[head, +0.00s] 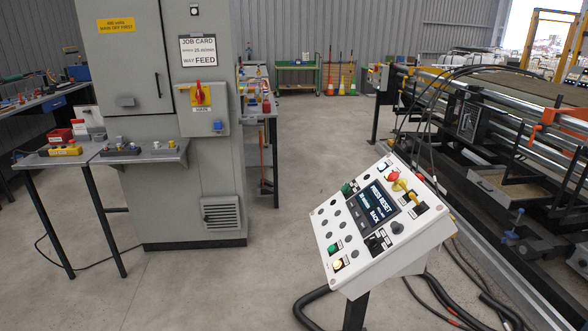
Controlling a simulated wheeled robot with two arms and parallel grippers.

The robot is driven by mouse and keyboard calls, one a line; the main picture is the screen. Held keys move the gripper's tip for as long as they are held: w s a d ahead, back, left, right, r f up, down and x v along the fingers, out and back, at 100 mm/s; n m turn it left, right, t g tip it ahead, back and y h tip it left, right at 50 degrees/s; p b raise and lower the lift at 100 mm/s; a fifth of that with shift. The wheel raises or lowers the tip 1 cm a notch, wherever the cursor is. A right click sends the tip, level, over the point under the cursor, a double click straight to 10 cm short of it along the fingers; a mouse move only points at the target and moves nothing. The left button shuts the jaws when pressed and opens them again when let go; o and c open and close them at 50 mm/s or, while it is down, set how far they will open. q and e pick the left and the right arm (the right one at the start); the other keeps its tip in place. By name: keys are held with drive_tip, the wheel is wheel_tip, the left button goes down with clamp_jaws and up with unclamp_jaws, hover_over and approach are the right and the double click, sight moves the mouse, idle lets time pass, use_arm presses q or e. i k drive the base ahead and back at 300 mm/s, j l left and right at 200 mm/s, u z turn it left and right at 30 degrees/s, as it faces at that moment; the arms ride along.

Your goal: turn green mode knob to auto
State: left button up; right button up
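A tilted white control panel (375,222) stands on a post at the right of centre. A green knob (346,188) sits near its upper left, beside the screen (371,207). The knob's pointer and labels are too small to read. A second green control (332,249), lower left, looks like a button. The screen shows "PRESS RESET" and "BACK", with smaller text unclear. A red button (393,176) is at the panel's top. Neither of my grippers is in view.
A grey cabinet (165,130) with a red-and-yellow switch (200,95) stands left, with a narrow shelf (150,153) in front. A roller machine (500,130) fills the right. Cables lie under the panel. The floor (240,285) between cabinet and panel is clear.

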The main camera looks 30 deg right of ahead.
sight(345, 189)
drive_tip(key=i+j+z, duration=0.1)
drive_tip(key=i+z, duration=0.2)
drive_tip(key=i, duration=0.2)
drive_tip(key=i+j+z, duration=0.25)
drive_tip(key=i, duration=0.25)
drive_tip(key=i+j+z, duration=0.3)
drive_tip(key=i, duration=0.15)
drive_tip(key=l, duration=0.1)
